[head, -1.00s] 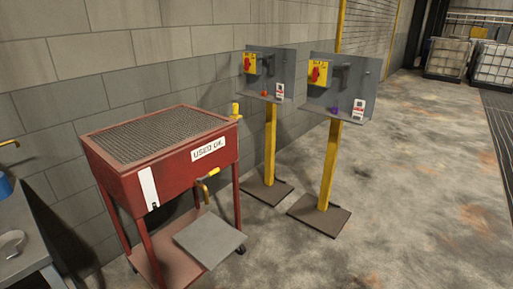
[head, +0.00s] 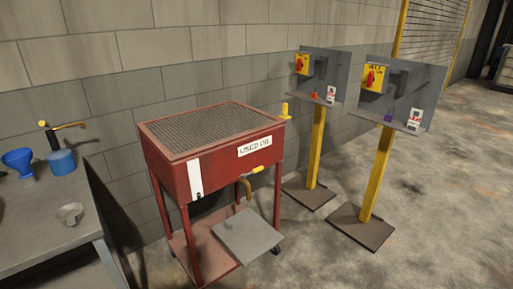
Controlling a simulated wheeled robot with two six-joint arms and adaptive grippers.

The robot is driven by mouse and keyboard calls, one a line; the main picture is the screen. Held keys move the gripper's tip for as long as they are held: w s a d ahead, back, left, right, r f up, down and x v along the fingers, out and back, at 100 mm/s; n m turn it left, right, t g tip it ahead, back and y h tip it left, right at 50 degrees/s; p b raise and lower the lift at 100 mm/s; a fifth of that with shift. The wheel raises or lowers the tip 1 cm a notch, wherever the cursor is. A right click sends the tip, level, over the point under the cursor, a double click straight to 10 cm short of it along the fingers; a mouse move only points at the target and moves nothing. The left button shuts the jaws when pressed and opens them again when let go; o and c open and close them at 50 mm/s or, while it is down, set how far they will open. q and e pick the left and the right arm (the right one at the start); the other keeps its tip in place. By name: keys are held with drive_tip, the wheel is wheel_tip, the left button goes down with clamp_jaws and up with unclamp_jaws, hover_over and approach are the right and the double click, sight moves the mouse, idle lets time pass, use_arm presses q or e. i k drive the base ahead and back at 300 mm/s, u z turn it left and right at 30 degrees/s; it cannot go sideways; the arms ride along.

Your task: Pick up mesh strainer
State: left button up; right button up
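A small round metal bowl-like piece (head: 70,213) lies on the grey bench at the left in the head view. It may be the mesh strainer, but it is too small to make out any mesh. Neither of my grippers shows in the head view.
The grey bench (head: 40,247) also holds a blue funnel (head: 18,161), a blue container (head: 61,163) and a tap with a yellow handle (head: 68,127). A red used-oil cart (head: 228,163) with a mesh top stands beside it. Two yellow-post stands (head: 316,145) (head: 381,170) are further right.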

sight(68, 215)
drive_tip(key=u, duration=0.5)
drive_tip(key=k, duration=0.6)
drive_tip(key=u, duration=1.45)
drive_tip(key=i, duration=0.75)
drive_tip(key=u, duration=0.55)
drive_tip(key=i, duration=1.35)
drive_tip(key=z, duration=0.7)
